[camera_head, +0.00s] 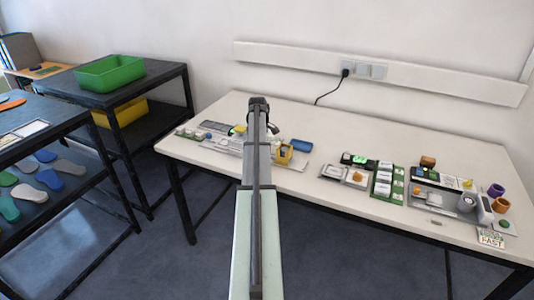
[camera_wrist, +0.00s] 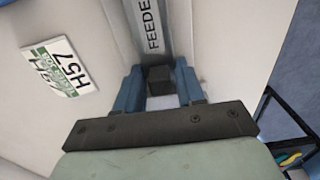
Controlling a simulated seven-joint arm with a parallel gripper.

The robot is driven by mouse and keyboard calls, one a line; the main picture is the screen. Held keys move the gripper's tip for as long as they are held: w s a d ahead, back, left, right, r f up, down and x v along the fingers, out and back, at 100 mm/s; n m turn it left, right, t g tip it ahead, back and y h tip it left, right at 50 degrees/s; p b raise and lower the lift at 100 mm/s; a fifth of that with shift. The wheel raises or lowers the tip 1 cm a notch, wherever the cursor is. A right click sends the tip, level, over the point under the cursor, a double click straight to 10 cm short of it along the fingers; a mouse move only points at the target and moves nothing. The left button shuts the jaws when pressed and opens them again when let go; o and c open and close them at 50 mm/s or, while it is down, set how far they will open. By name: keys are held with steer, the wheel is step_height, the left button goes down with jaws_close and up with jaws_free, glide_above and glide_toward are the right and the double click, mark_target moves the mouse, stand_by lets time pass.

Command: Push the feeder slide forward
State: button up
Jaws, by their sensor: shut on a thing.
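In the wrist view, the feeder slide is a grey strip (camera_wrist: 150,30) lettered "FEEDE", running up from the picture's middle; the rest of the word is cut off. A dark block (camera_wrist: 159,80) sits at its near end. My gripper (camera_wrist: 158,74) has its two blue fingers on either side of this block and is shut on it. In the head view, my arm covers the gripper and the block. Parts of the left workstation (camera_head: 222,144) show on both sides of my arm on the white table (camera_head: 330,130).
A yellow bracket (camera_head: 284,154) and a blue block (camera_head: 301,145) are just right of my arm. More stations (camera_head: 383,178) fill the table's right part. A rack with a green bin (camera_head: 110,75) stands left.

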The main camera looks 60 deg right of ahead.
steer(key=shift+s, duration=2.9)
steer(key=o, duration=0.4)
steer(key=shift+o, duration=0.2)
steer(key=shift+r, duration=0.15)
steer(key=shift+r, duration=3.4)
